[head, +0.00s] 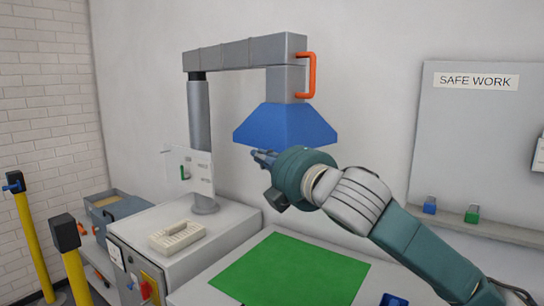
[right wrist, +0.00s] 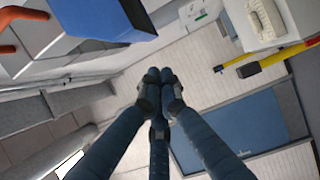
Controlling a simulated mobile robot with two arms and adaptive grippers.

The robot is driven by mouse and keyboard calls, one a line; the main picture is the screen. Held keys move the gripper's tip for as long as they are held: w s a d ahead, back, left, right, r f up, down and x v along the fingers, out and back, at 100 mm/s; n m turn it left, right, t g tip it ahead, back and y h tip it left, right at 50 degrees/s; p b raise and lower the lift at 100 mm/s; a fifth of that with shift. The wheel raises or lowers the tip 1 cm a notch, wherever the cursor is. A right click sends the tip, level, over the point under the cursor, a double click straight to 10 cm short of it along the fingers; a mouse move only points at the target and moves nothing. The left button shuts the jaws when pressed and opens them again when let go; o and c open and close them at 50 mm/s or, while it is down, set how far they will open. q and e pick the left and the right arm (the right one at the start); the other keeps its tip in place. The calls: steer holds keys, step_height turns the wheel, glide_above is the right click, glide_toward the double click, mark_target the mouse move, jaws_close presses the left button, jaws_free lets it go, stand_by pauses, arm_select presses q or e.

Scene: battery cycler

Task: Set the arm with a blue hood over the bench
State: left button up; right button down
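The grey jointed arm (head: 245,52) rises from a post on the white cabinet and reaches right. Its blue hood (head: 286,125) hangs from the end, and an orange handle (head: 312,75) is on the right of the end section. My right gripper (head: 262,157) is just below the hood in the head view; contact cannot be told. In the right wrist view its fingertips (right wrist: 159,74) are together with nothing between them. The hood (right wrist: 105,15) and handle (right wrist: 22,14) show at the upper left there, apart from the fingers. The bench carries a green mat (head: 290,270). My left gripper is out of view.
The white cabinet (head: 225,232) holds a beige tray-like item (head: 177,235) and a clear panel (head: 188,170). Yellow posts (head: 28,235) stand at the left. A grey board (head: 480,130) with a shelf and padlocks is at the right. The mat looks clear.

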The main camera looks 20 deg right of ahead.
steer(key=d, duration=0.3)
steer(key=shift+w+d+r, duration=0.15)
steer(key=shift+w, duration=0.25)
steer(key=shift+d, duration=0.1)
